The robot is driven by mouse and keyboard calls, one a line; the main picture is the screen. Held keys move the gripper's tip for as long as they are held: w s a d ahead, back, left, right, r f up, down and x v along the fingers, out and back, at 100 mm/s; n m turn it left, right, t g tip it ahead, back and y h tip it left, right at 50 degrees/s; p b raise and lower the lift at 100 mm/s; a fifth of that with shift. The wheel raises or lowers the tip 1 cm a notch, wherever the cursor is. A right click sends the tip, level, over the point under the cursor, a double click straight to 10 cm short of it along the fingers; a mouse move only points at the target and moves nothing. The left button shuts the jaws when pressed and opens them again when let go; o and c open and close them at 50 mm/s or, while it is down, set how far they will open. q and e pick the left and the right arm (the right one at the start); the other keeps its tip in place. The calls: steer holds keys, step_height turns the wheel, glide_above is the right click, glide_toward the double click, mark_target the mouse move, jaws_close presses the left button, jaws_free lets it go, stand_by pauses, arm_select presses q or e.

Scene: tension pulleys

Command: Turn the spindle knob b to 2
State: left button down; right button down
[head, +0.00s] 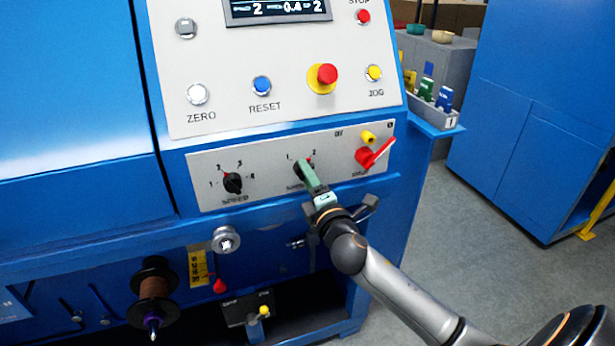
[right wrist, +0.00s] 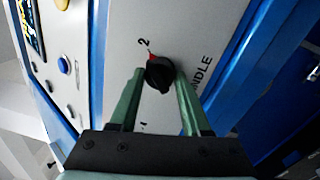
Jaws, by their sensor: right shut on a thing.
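The spindle knob (right wrist: 160,78) is a black rotary knob with a red pointer mark on a light grey panel. In the right wrist view its red mark points towards the printed 2, and a 1 is printed on the opposite side. In the head view the knob (head: 298,169) is largely hidden by my right gripper. My right gripper (right wrist: 157,72) has green fingers on both sides of the knob and is shut on it. It reaches the panel from the lower right in the head view (head: 304,166). My left gripper is not in view.
A four-position speed knob (head: 233,183) is to the left. A red-handled switch (head: 370,156) is close on the right, under a yellow button. An emergency stop (head: 323,76) and other buttons sit above. A spool (head: 154,288) and a round metal knob (head: 226,240) stick out below.

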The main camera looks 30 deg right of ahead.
stand_by(0.3)
steer(key=shift+c, duration=1.8)
jaws_free()
steer(key=v, duration=1.2)
steer(key=shift+s+b, duration=0.25)
steer(key=shift+b, duration=0.2)
